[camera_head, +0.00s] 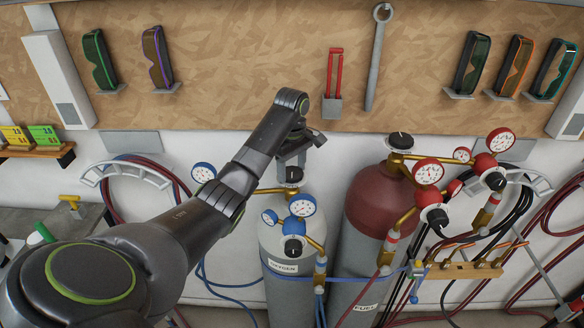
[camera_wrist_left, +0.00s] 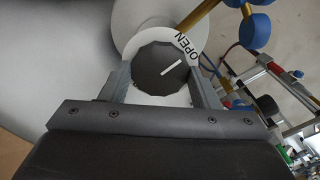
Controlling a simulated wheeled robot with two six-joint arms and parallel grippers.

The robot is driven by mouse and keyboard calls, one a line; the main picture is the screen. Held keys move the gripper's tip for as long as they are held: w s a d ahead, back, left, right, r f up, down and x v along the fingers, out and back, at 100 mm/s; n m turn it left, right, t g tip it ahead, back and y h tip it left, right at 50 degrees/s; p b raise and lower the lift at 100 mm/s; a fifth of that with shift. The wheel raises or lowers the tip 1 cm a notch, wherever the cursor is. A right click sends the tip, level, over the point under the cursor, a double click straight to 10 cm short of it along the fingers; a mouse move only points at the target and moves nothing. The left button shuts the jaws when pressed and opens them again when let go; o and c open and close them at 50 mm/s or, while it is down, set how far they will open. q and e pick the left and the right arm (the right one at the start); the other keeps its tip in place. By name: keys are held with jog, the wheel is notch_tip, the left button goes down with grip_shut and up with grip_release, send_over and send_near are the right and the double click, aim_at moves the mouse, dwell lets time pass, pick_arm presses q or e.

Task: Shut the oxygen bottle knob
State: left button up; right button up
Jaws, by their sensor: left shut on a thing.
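The grey oxygen bottle (camera_head: 283,248) stands upright at the middle, marked OXYGEN. Its dark top knob (camera_head: 293,174) shows just under my left gripper (camera_head: 292,157). In the left wrist view the knob (camera_wrist_left: 161,69) is dark and many-sided with a white line on top, over a white disc (camera_wrist_left: 186,29) that reads OPEN. The fingers of my left gripper (camera_wrist_left: 160,84) lie on either side of the knob, shut on it. The white line points up and to the right, towards the OPEN lettering. My right gripper is in neither view.
A dark red fuel bottle (camera_head: 378,201) stands close on the right with gauges and a brass valve. Blue-capped gauges (camera_head: 301,206) sit on the oxygen bottle's front. Hoses hang on both sides. Goggles and tools hang on the board behind.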

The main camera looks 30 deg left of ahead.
pick_arm(q)
jog(key=m, duration=0.4)
jog(key=shift+m, duration=0.3)
jog(key=m, duration=0.4)
jog(key=shift+m, duration=0.3)
jog(key=m, duration=0.4)
jog(key=shift+w+m, duration=0.1)
jog(key=shift+m, duration=0.2)
jog(key=m, duration=0.4)
jog(key=shift+r, duration=0.1)
jog(key=m, duration=0.9)
jog(key=shift+d+m, duration=0.1)
jog(key=shift+m, duration=0.2)
jog(key=m, duration=0.5)
jog(key=shift+m, duration=2)
